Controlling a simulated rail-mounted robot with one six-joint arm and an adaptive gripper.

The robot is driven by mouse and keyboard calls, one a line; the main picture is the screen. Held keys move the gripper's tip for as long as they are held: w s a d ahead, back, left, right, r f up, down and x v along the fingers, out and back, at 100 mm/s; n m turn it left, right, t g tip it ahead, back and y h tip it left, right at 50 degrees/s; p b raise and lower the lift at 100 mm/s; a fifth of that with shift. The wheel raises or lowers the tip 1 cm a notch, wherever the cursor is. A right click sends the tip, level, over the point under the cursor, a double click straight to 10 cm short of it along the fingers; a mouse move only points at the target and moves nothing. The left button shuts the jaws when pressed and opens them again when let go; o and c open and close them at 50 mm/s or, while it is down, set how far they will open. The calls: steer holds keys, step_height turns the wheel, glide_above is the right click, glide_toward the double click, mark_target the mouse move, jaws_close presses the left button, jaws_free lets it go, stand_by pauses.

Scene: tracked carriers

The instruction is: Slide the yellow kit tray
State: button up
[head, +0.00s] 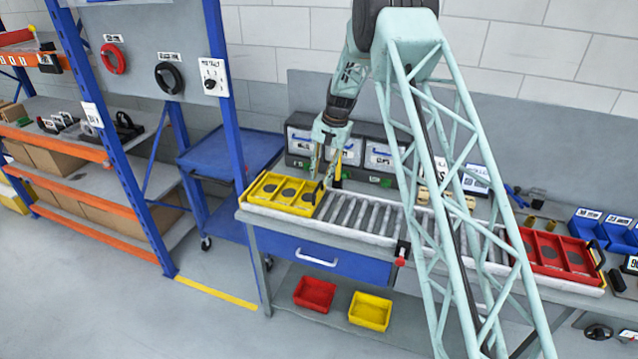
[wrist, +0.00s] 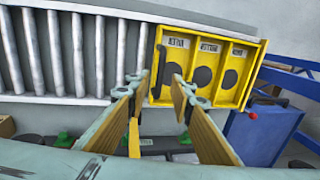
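The yellow kit tray (head: 266,204) sits at the left end of the roller conveyor. It has three compartments with dark round recesses, and a black handle (head: 318,193) stands at its right end. In the wrist view the tray (wrist: 253,72) is at upper right, with the handle (wrist: 158,68) along its left edge. My gripper (head: 325,172) is above the tray's right end. In the wrist view my gripper (wrist: 159,80) has its fingers apart, one on each side of the handle. A gap shows between them; contact cannot be seen.
The conveyor rollers (head: 360,215) are bare between the yellow tray and a red tray (head: 552,254) at the right end. A red clamp-like stop (head: 401,257) sits on the front rail. Grey bins (head: 378,155) stand behind the conveyor. A blue cart (head: 228,155) is at left.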

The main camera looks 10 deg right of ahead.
mark_target(318, 186)
steer(key=shift+w+a+f, duration=0.15)
steer(key=shift+a+f, duration=0.05)
steer(key=shift+f, duration=0.85)
steer(key=shift+w+a+f, duration=0.1)
steer(key=shift+a+f, duration=0.1)
steer(key=shift+f, duration=0.85)
steer(key=shift+c, duration=0.7)
jaws_close()
